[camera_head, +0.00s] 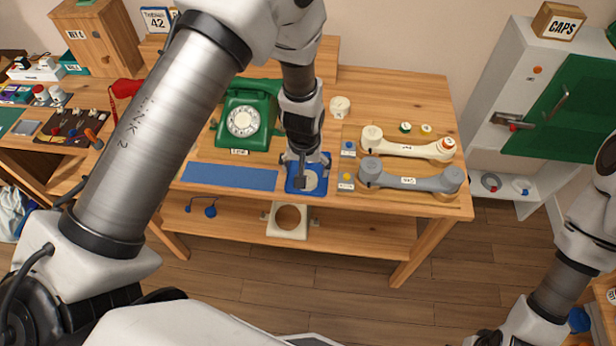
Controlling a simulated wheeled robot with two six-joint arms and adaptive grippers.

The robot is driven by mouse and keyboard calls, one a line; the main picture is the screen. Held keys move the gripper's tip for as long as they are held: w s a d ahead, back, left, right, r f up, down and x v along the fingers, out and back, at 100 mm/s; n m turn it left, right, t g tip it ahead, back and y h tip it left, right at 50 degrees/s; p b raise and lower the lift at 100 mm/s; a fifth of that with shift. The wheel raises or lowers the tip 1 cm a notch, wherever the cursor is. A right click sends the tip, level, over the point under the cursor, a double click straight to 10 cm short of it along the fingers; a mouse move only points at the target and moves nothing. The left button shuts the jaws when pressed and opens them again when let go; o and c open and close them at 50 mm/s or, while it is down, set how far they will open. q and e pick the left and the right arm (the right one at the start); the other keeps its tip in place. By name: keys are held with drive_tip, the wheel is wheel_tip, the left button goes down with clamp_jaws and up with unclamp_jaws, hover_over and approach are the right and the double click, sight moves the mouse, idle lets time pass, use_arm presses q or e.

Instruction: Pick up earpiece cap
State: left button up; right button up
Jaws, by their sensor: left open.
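My left gripper (307,168) points down over a small blue tray (293,187) at the front of the wooden workbench. It is open, with its fingers just above or at a pale round disc (310,181) in the tray. I cannot tell if they touch it, or whether the disc is the earpiece cap.
A green dial phone (246,115) stands left of my left gripper, behind a blue mat (230,176). A round cream part (340,106) lies behind.

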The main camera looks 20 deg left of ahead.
sight(312, 178)
use_arm(q)
drive_tip(key=shift+w+r, duration=0.2)
drive_tip(key=shift+r, duration=0.05)
drive_tip(key=f, duration=0.2)
drive_tip(key=w+f+b, duration=0.1)
drive_tip(key=f, duration=0.4)
drive_tip(key=shift+w+a+f+b, duration=0.15)
drive_tip(key=shift+w+a+b, duration=0.15)
drive_tip(key=shift+b, duration=0.1)
drive_tip(key=c, duration=1)
